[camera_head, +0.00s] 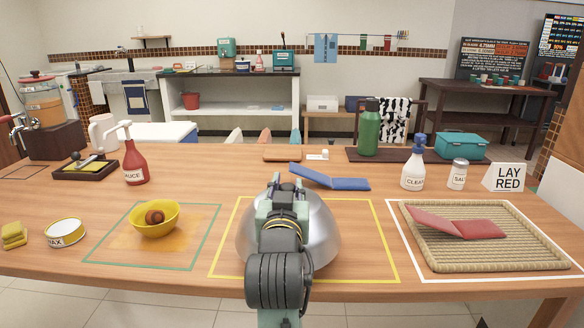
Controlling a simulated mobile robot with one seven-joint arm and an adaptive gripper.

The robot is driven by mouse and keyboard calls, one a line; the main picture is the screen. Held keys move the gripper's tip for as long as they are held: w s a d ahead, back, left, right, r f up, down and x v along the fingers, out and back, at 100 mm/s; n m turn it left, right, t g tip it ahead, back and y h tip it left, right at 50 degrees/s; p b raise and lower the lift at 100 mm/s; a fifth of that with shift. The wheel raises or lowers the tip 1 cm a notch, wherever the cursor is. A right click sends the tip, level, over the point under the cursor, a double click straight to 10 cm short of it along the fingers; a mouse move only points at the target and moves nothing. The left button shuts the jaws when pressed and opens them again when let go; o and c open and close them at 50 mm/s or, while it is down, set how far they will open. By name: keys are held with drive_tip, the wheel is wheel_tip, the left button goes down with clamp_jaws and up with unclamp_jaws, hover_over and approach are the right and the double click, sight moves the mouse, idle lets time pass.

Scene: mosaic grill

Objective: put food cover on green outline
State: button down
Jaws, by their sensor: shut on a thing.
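The food cover (320,230) is a silver metal dome in the middle of the table, inside the yellow outline (388,240). My gripper (287,188) is over the top of the dome and shut on it; my wrist hides the middle of the dome and the point of contact. I cannot tell if the dome's rim touches the table. The green outline (210,237) is on the table to the left.
A white outline at right holds a woven tray (480,262) with a red folded item (455,222). A blue folded item (335,181) lies behind the dome. A red sauce bottle (133,160), wax tin (65,233) and yellow sponges (14,235) stand left. Bottles stand at the back right.

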drive_tip(key=p, duration=0.4)
drive_tip(key=shift+w+r, duration=0.2)
drive_tip(key=shift+r, duration=0.1)
drive_tip(key=w, duration=0.2)
drive_tip(key=w+f, duration=0.1)
drive_tip(key=w, duration=0.2)
drive_tip(key=w+p, duration=0.1)
drive_tip(key=w, duration=0.2)
drive_tip(key=shift+d+f, duration=0.2)
drive_tip(key=shift+d, duration=0.1)
drive_tip(key=shift+f, duration=1.75)
drive_tip(key=shift+f, duration=0.2)
drive_tip(key=c, duration=1.3)
unclamp_jaws()
